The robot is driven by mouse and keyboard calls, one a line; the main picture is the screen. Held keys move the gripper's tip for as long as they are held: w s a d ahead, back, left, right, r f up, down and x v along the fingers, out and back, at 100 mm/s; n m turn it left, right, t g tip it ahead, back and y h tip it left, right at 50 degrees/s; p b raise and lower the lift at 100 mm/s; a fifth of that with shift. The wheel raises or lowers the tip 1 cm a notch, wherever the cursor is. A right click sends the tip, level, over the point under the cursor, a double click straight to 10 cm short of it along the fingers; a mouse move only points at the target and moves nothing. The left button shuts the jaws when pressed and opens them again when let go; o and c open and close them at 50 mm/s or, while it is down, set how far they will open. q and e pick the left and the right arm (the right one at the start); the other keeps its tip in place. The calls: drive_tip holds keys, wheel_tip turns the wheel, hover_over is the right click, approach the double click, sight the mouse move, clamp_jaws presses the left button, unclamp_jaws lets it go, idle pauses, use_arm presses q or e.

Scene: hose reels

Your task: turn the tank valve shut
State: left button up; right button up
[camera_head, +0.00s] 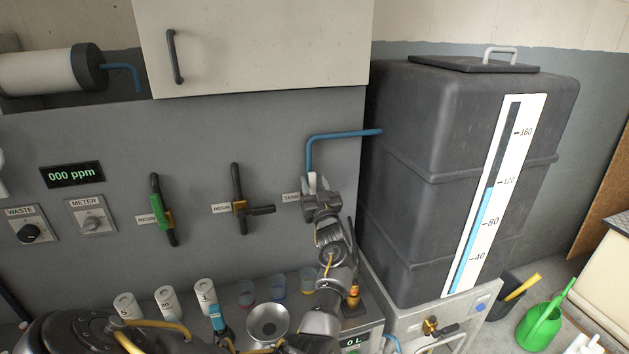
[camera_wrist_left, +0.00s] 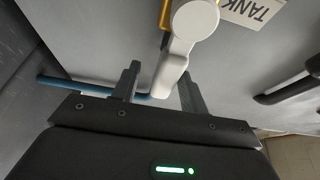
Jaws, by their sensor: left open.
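The tank valve has a white handle (camera_wrist_left: 175,65) beside the TANK label (camera_wrist_left: 258,10) in the left wrist view. In the head view a little of the white handle (camera_head: 312,181) shows above my left gripper (camera_head: 316,192), which covers most of the valve. In the left wrist view my left gripper (camera_wrist_left: 160,80) is open, its two dark fingers either side of the handle's lower end. I cannot tell whether they touch it. A blue pipe (camera_head: 335,135) runs from above the valve to the dark grey tank (camera_head: 405,190). My right gripper is not in view.
Cups and a round metal dish (camera_head: 267,322) stand below. A cabinet (camera_head: 255,45) overhangs the panel. The tank stands close on the right.

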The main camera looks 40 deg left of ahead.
use_arm(q)
drive_tip(key=shift+w+a+r, duration=0.1)
drive_tip(key=shift+a+r, duration=0.05)
drive_tip(key=shift+a, duration=0.15)
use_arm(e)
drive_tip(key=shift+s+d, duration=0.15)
use_arm(q)
drive_tip(key=shift+a, duration=0.15)
drive_tip(key=shift+c, duration=0.4)
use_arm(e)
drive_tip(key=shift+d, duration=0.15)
use_arm(q)
clamp_jaws()
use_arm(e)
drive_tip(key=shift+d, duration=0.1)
